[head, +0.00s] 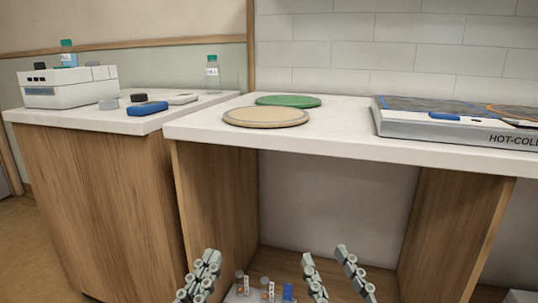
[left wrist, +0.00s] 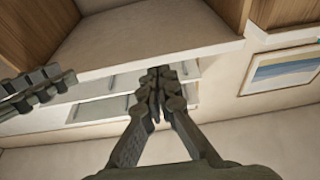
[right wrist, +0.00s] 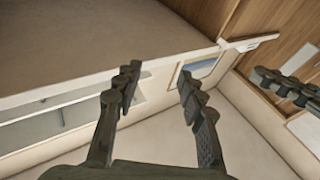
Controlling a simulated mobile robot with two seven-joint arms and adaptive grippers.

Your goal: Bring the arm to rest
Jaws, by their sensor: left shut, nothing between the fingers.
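My left gripper (head: 207,270) is low in the head view, in front of the wooden units and below the counter top. Its fingers meet with nothing between them, as the left wrist view (left wrist: 160,82) also shows. My right gripper (head: 335,270) is at a similar height to its right. Its two fingers stand apart and empty, and the right wrist view (right wrist: 157,82) shows the gap between them. Both grippers look clear of the furniture, and neither holds anything.
The counter (head: 345,147) bears a tan disc (head: 266,117), a green disc (head: 288,100) and a grey hot-cold tray (head: 440,130). The left cabinet top holds a white device (head: 68,95) and a blue item (head: 147,108). Small vials (head: 266,288) stand low between my grippers.

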